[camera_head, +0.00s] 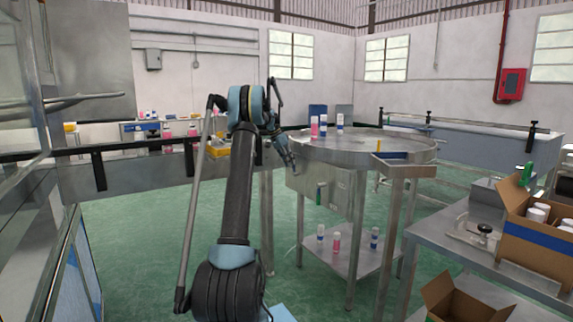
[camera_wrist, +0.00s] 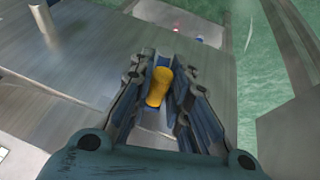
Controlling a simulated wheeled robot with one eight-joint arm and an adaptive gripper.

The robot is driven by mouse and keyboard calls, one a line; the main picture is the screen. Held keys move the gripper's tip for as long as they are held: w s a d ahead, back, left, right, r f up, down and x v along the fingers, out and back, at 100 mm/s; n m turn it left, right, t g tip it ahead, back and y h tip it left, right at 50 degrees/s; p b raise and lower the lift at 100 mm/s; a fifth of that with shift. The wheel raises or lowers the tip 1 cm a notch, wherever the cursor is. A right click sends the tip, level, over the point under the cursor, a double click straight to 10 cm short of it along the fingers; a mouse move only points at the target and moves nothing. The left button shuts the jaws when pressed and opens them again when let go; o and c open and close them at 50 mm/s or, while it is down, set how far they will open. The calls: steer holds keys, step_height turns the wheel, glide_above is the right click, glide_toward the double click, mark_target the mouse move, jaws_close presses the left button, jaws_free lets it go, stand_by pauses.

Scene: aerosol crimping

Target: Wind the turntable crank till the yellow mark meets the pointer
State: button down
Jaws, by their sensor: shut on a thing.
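The round metal turntable (camera_head: 350,154) stands right of centre in the head view, with several spray cans (camera_head: 314,127) on its far left part. A small upright yellow piece (camera_head: 378,147) shows near its front right edge; I cannot tell whether it is the mark. I cannot make out the pointer. My gripper (camera_head: 289,160) is at the turntable's left side. In the wrist view my gripper (camera_wrist: 165,76) is shut on a yellow-orange knob (camera_wrist: 158,88), which appears to be the crank handle. The crank's arm is hidden behind the fingers.
A lower shelf (camera_head: 345,262) under the turntable holds several cans. A metal bench (camera_head: 455,235) at right carries an open carton (camera_head: 540,240) of cans. Another open carton (camera_head: 465,300) is at the lower right. Green floor (camera_head: 130,260) is clear at left.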

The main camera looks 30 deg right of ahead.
steer(key=shift+s+d, duration=0.1)
steer(key=shift+s, duration=0.1)
steer(key=c, duration=1.6)
jaws_free()
steer(key=shift+o, duration=0.2)
steer(key=shift+w+r, duration=0.1)
steer(key=v, duration=1.2)
